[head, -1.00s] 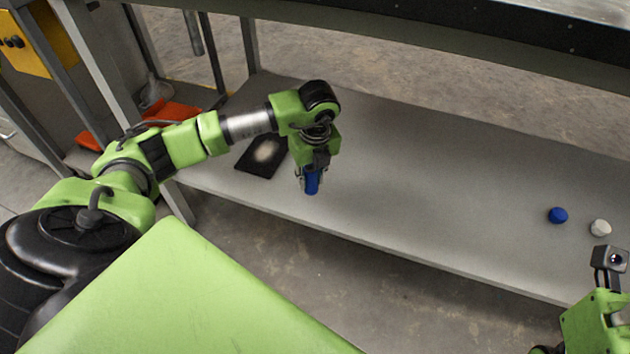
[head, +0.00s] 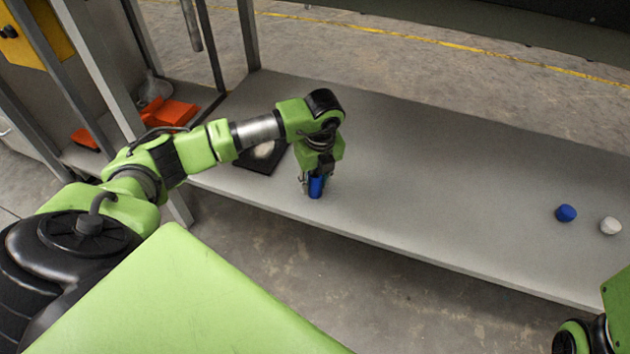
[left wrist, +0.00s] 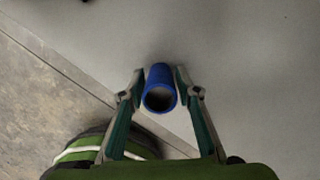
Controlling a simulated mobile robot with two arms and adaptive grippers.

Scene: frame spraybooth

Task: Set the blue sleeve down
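The blue sleeve (head: 316,187) is a short upright tube at the front left part of the grey shelf (head: 430,190). It stands between the two fingers of my left gripper (head: 315,184), which comes down from above. In the left wrist view the sleeve (left wrist: 160,98) shows its open upper end, and the fingers of the left gripper (left wrist: 160,88) lie against its two sides. The sleeve's lower end is at or just above the shelf surface; I cannot tell which. My right gripper is out of view.
A dark square pad with a pale patch (head: 262,156) lies behind my left gripper. A blue piece (head: 566,213) and a white piece (head: 610,226) sit at the shelf's right. Orange items (head: 168,112) lie at the far left. The middle of the shelf is clear.

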